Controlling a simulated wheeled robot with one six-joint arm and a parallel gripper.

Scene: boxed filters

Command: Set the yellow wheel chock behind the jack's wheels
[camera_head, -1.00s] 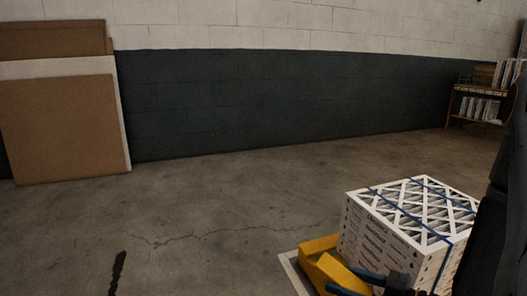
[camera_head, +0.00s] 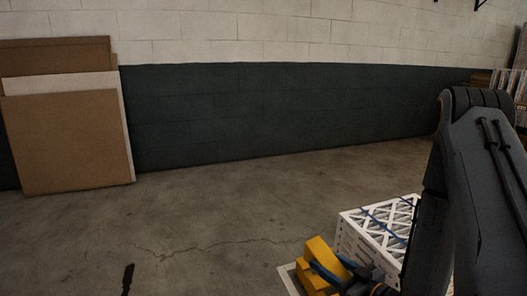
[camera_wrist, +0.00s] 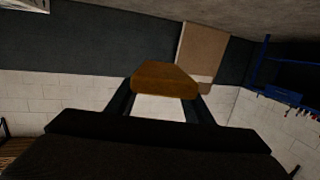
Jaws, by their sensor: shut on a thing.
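The yellow wheel chock (camera_wrist: 165,78) is between the two fingertips of my gripper (camera_wrist: 163,88) in the wrist view, and my gripper is shut on it. In the head view my gripper (camera_head: 328,266) is low, right of the middle, with its blue fingers at a yellow block (camera_head: 320,248) that looks like the chock. More yellow (camera_head: 305,278) shows just below it; I cannot tell whether it is the same piece. The jack's wheels cannot be made out in either view.
A strapped stack of white boxed filters (camera_head: 365,236) stands just right of my gripper, partly behind my arm. A pale-edged flat thing (camera_head: 287,280) lies on the floor. Brown boards (camera_head: 70,140) lean on the wall at left.

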